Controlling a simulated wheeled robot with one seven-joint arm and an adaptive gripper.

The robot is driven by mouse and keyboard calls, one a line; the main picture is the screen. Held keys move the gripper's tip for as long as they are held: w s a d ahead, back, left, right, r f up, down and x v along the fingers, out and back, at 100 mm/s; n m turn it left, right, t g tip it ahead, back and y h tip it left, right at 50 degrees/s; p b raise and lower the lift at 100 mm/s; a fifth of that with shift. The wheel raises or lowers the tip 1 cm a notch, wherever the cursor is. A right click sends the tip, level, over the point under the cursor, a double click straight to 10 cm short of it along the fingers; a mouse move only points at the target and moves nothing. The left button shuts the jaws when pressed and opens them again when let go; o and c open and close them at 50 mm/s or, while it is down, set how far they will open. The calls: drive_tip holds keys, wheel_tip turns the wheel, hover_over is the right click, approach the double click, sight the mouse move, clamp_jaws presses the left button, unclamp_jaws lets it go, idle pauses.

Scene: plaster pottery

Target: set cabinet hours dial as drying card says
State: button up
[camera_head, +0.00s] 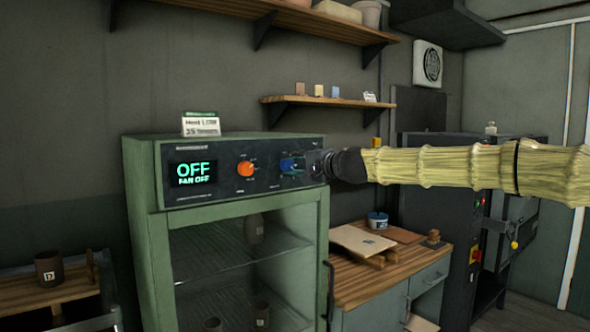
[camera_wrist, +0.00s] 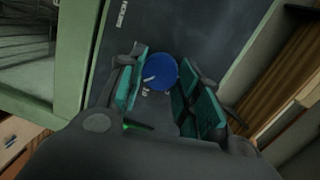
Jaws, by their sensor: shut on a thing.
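The green drying cabinet (camera_head: 140,170) has a dark control panel (camera_head: 215,190). Its display (camera_head: 193,173) reads OFF and FAN OFF. An orange dial (camera_head: 246,169) sits left of the blue dial (camera_wrist: 172,72), whose white pointer line shows in the wrist view. Lettering that looks like HOURS (camera_wrist: 122,13) is on the panel near the blue dial. My gripper (camera_wrist: 160,92) is shut on the blue dial, with teal pads on both sides of it. In the head view my gripper (camera_head: 312,163) partly hides this dial. The drying card (camera_head: 201,124) stands on the cabinet top; its text is too small to read surely.
My arm comes in from the right. Below it a wooden bench (camera_head: 350,290) carries a board (camera_head: 362,240) and a blue tub (camera_head: 377,220). A small shelf (camera_head: 330,101) hangs above. Pots stand inside the cabinet behind glass. A dark pot (camera_head: 48,268) stands at the left.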

drive_tip(key=shift+m+b, duration=0.35)
drive_tip(key=shift+m, duration=0.65)
idle(1.5)
drive_tip(key=o, duration=1.1)
drive_tip(key=shift+c, duration=0.2)
drive_tip(key=shift+d, duration=0.1)
drive_tip(key=f+v, duration=0.1)
drive_tip(key=v, duration=1)
drive_tip(key=shift+s+d+r, duration=0.3)
drive_tip(key=shift+r, duration=0.1)
